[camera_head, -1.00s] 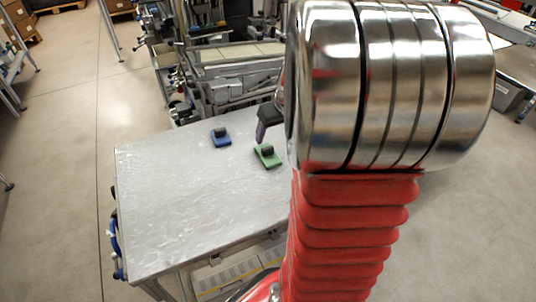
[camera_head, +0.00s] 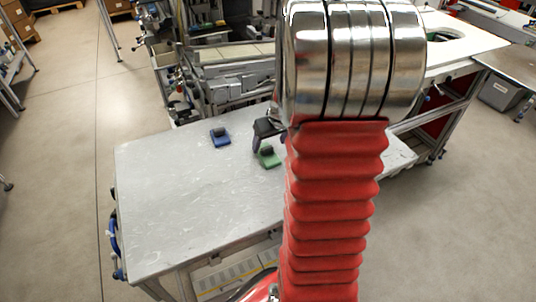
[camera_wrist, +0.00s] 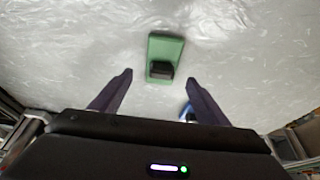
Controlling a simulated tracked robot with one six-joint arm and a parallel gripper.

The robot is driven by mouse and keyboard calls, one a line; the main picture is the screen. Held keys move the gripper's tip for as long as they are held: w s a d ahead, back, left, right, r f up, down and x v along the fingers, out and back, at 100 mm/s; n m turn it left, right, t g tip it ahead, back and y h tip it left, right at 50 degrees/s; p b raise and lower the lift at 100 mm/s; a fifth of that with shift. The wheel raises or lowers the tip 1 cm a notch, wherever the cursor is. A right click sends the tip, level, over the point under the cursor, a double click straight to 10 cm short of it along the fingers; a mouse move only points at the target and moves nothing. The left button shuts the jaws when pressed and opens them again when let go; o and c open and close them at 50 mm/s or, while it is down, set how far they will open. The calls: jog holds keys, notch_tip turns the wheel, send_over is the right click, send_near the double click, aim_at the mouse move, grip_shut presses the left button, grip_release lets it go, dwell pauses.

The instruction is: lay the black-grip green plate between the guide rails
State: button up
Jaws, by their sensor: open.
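The green plate (camera_head: 270,161) with its black grip (camera_head: 266,150) lies flat on the metal table, partly screened by my arm in the head view. In the wrist view the green plate (camera_wrist: 165,46) lies just beyond my open fingertips, near the middle of the gap, with the black grip (camera_wrist: 162,69) on its nearer part. My gripper (camera_wrist: 158,76) is open and empty. In the head view my gripper (camera_head: 262,140) is beside the plate, partly hidden by my arm. I cannot make out the guide rails.
A blue plate with a dark grip (camera_head: 220,138) lies on the table (camera_head: 180,200) to the left of the green one. A sliver of blue (camera_wrist: 187,112) shows behind my right finger. The left and front of the table are clear. Machinery (camera_head: 235,85) stands behind it.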

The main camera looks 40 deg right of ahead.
aim_at(268, 147)
jog(key=shift+x, duration=2.5)
jog(key=shift+a, duration=0.1)
jog(key=shift+c, duration=0.5)
jog(key=c, duration=1.2)
notch_tip(268, 147, up, 10)
jog(key=shift+f, duration=0.1)
